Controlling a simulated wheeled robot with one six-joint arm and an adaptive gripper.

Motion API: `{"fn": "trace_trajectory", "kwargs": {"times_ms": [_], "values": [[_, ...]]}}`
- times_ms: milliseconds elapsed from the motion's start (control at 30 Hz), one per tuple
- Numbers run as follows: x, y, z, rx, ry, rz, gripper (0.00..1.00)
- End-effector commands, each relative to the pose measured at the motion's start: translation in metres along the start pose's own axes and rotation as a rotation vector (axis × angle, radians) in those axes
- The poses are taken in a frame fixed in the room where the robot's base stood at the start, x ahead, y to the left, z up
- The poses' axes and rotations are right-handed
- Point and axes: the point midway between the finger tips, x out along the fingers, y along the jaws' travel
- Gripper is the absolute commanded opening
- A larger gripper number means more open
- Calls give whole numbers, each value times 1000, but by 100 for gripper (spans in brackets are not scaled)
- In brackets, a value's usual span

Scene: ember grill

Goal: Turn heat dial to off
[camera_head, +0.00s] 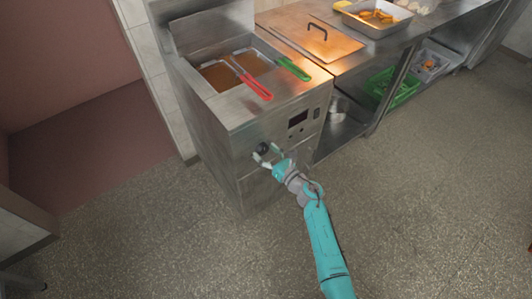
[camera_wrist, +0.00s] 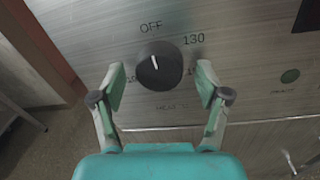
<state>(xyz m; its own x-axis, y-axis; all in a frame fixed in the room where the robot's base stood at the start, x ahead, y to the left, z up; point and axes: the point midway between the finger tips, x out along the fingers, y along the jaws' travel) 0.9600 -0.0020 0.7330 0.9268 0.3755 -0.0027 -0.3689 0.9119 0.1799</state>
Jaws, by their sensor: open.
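The heat dial (camera_wrist: 158,66) is a round black knob on the fryer's steel front. Its white mark points up and slightly left, toward the OFF label (camera_wrist: 151,27). The 130 label (camera_wrist: 193,39) is at its upper right. Other numbers beside the dial are partly hidden by my fingers. My gripper (camera_wrist: 160,79) is open, with one finger on each side of the dial and visible gaps between. In the head view my gripper (camera_head: 268,158) is at the fryer front, around the dial (camera_head: 263,149).
The fryer (camera_head: 235,120) has baskets with a red handle (camera_head: 256,87) and a green handle (camera_head: 294,69) on top. A display (camera_head: 298,118) is right of the dial. The floor (camera_head: 420,200) around is clear.

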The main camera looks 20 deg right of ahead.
Motion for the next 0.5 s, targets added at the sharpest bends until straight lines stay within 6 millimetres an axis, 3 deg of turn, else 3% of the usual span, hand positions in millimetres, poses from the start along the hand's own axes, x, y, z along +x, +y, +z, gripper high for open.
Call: {"fn": "trace_trajectory", "kwargs": {"times_ms": [267,500], "values": [[-15,-1,0,-1,-1,-2,75],[-61,-1,0,-1,0,-4,75]]}}
